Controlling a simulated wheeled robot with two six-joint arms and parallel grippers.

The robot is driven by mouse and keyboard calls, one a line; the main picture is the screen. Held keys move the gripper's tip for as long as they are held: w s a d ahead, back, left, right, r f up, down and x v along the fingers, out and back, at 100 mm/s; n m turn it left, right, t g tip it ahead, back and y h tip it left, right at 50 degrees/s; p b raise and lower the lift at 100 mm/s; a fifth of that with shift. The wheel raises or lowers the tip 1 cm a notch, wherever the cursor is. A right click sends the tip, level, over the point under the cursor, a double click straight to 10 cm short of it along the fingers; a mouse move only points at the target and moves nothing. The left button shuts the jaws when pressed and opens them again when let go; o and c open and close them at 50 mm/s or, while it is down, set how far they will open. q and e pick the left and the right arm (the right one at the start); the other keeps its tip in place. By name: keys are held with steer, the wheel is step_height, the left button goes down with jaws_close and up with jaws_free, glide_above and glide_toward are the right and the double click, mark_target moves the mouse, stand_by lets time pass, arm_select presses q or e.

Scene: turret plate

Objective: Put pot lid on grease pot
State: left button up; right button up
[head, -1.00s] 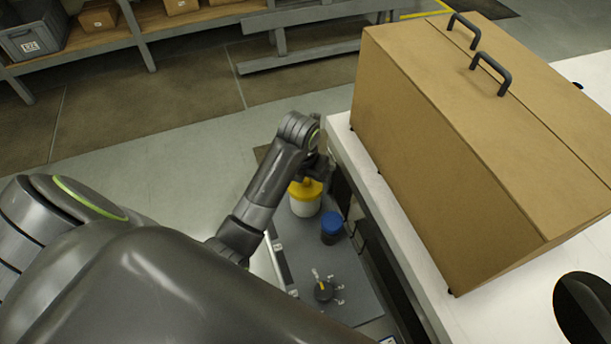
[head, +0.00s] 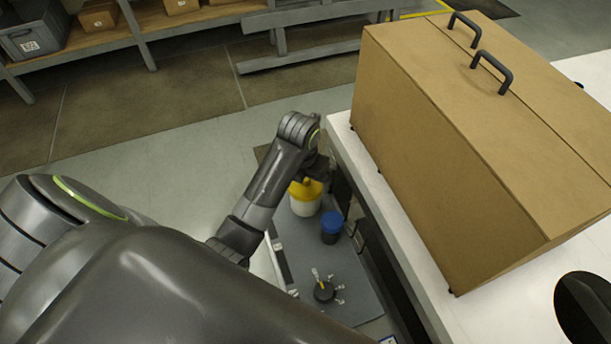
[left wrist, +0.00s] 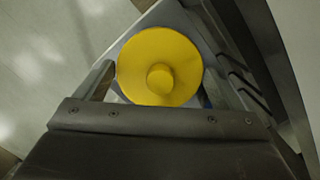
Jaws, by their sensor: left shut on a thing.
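The yellow pot lid (head: 305,190) is a round disc with a central knob, on top of the white grease pot (head: 305,208) in the head view. I cannot tell whether it is fully seated. My left gripper (head: 314,173) is directly at the lid, shut on it. In the left wrist view the lid (left wrist: 160,55) lies between the two fingers (left wrist: 155,85) with its knob facing the camera; it hides the fingertips and the pot below.
A dark jar with a blue lid (head: 331,228) stands beside the pot on the grey surface (head: 295,245). A small dark part with pale arms (head: 325,291) lies nearer. A white table (head: 392,215) with a large brown box (head: 450,140) borders the right side.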

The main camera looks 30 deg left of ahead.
arm_select(q)
steer(key=shift+f+b, duration=0.75)
steer(key=shift+f, duration=0.05)
stand_by(0.5)
steer(key=o, duration=0.7)
steer(key=shift+r, duration=0.15)
steer(key=shift+r+p, duration=3.45)
steer(key=shift+p, duration=0.15)
steer(key=shift+f, duration=0.1)
